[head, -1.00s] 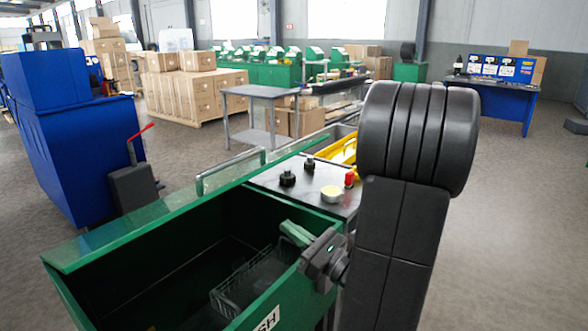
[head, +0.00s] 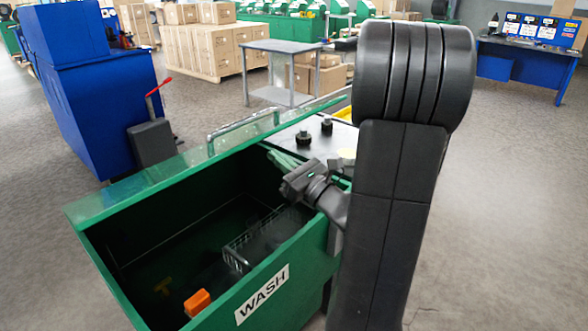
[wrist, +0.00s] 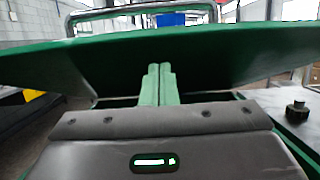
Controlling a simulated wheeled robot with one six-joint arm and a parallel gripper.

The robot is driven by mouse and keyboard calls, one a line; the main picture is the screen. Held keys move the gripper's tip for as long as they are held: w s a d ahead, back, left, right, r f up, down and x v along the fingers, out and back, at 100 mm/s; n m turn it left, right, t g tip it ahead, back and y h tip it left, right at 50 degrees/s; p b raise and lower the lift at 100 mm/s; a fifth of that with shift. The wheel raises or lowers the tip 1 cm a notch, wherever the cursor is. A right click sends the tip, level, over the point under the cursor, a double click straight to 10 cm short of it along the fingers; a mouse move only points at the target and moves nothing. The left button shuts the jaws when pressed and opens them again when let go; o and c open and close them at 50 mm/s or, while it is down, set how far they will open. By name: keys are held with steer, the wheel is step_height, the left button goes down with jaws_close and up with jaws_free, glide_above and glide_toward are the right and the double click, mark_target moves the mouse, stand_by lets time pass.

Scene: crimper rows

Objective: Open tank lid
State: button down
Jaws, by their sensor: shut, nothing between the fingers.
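The green wash tank (head: 312,262) shows its open top and dark inside in the head view. Its green lid (head: 150,181) stands raised along the far side, with a metal handle (head: 243,125) on its outer face. My gripper (head: 280,158) is over the tank's right end, its green fingers pointing at the lid. In the wrist view the fingers (wrist: 158,72) are together and empty, their tips at the lid's underside (wrist: 215,55). I cannot tell whether they touch it. The handle also shows beyond the lid in the wrist view (wrist: 140,10).
A wire basket (head: 250,240) and an orange block (head: 197,302) are inside the tank. Black knobs (head: 304,138) stand on the panel at its right end. A blue cabinet (head: 100,110) stands behind left, a grey table (head: 283,46) farther back. The floor at right is clear.

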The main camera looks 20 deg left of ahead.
steer(key=shift+w+a+r+p, duration=0.1)
steer(key=shift+a+r, duration=0.1)
steer(key=shift+r, duration=0.35)
steer(key=shift+w+a+r+p, duration=0.15)
steer(key=shift+a+r, duration=0.1)
steer(key=shift+r, duration=0.3)
steer(key=shift+a+r+p, duration=0.1)
steer(key=shift+a+r, duration=0.1)
steer(key=shift+r, duration=0.35)
steer(key=shift+r, duration=0.1)
